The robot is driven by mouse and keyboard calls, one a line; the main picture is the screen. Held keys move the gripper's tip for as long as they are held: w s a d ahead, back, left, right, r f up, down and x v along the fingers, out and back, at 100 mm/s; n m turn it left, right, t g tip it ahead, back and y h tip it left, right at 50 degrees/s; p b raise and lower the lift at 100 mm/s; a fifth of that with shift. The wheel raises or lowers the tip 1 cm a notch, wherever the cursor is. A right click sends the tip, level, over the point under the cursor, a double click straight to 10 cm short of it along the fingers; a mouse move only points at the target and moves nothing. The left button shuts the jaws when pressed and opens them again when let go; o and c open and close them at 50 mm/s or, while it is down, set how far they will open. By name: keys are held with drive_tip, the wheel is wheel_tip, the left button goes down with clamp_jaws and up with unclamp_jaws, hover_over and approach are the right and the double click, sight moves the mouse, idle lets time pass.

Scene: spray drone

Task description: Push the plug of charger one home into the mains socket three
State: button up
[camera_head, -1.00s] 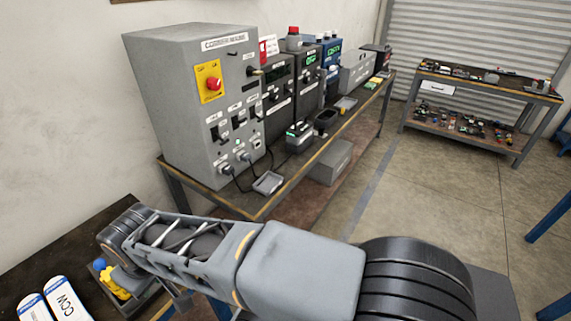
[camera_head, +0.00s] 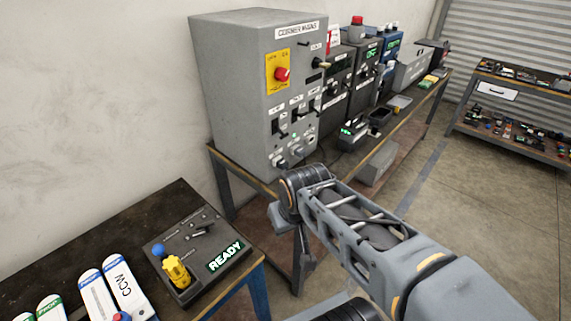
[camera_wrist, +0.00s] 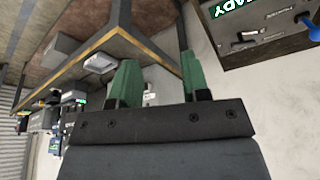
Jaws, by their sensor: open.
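The mains cabinet (camera_head: 240,100) is a tall grey box on the bench, with a red knob on a yellow plate (camera_head: 281,73) and a row of sockets low on its front. Two plugs sit at its lower front, a left one (camera_head: 282,164) and a right one (camera_head: 298,152). Socket numbers and how deep the plugs sit are too small to tell. A charger with green lights (camera_head: 351,133) stands on the bench; its number is unreadable. My gripper (camera_wrist: 157,75) is open with green fingers, nothing visibly held.
A control box reading READY (camera_head: 200,252) with a blue knob and yellow handle stands on the dark near table (camera_head: 60,255). More equipment lines the bench behind the cabinet. A light tray (camera_wrist: 100,62) shows in the wrist view.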

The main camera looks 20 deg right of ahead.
drive_tip(key=shift+o, duration=1.3)
drive_tip(key=shift+w+d, duration=0.2)
drive_tip(key=shift+w, duration=0.05)
drive_tip(key=shift+o, duration=0.7)
drive_tip(key=w+d+m+t+h, duration=0.1)
drive_tip(key=w+d+m+t, duration=0.1)
drive_tip(key=w+d, duration=0.2)
drive_tip(key=w+d+f+m+t+h, duration=0.1)
drive_tip(key=w+d+m+t, duration=0.1)
drive_tip(key=w, duration=0.7)
drive_tip(key=d+m, duration=0.1)
drive_tip(key=d, duration=0.1)
drive_tip(key=shift+w+d, duration=0.2)
drive_tip(key=shift+d, duration=0.1)
drive_tip(key=w+d+f+m+t+y+p, duration=0.1)
drive_tip(key=w+d+f+m+t+y, duration=0.4)
drive_tip(key=w, duration=0.7)
drive_tip(key=m+t+y, duration=0.3)
drive_tip(key=t+y, duration=0.1)
drive_tip(key=y, duration=0.1)
approach(286, 167)
drive_tip(key=shift+x, duration=0.85)
drive_tip(key=shift+r, duration=0.15)
drive_tip(key=shift+w, duration=0.15)
drive_tip(key=shift+h, duration=0.3)
drive_tip(key=shift+b+x, duration=0.6)
drive_tip(key=shift+x, duration=3.8)
